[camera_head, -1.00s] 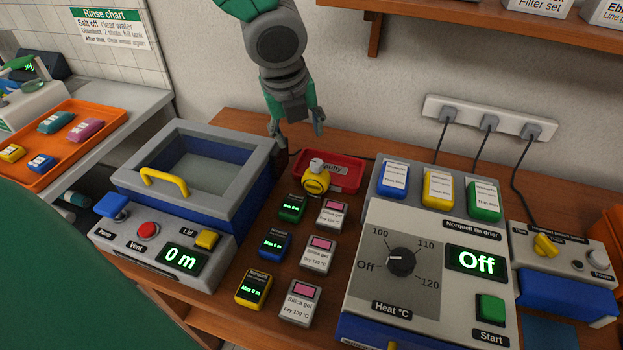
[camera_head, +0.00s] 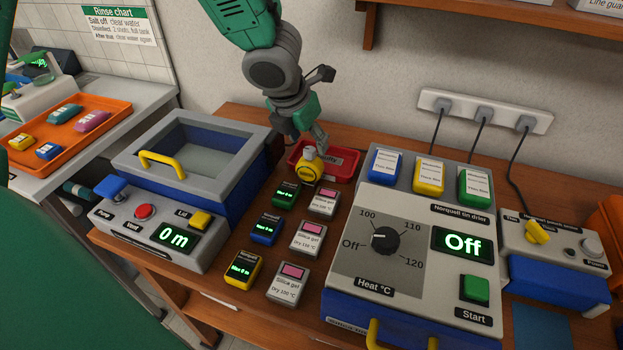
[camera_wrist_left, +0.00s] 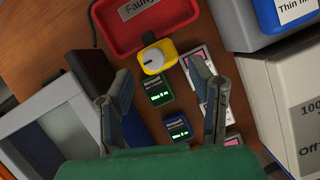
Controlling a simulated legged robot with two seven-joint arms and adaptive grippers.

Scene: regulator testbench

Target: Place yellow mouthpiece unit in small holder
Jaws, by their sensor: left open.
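The yellow mouthpiece unit (camera_head: 309,173), a rounded yellow body with a pale knob, stands at the front edge of the red tray (camera_head: 343,171). It also shows in the left wrist view (camera_wrist_left: 160,53), beyond the fingertips. My left gripper (camera_head: 308,142) is open and empty, pointing down just above and behind the unit in the head view. In the left wrist view its two fingers (camera_wrist_left: 164,106) are spread wide, with the unit ahead between their lines. I cannot pick out the small holder for certain. My right gripper is not in view.
A grey-blue pressure chamber (camera_head: 127,155) with a yellow handle stands left. Small display units and silica gel packs (camera_head: 307,238) lie in front of the tray. The tin drier (camera_head: 341,258) stands right. An orange tray (camera_head: 108,106) sits on the far-left counter.

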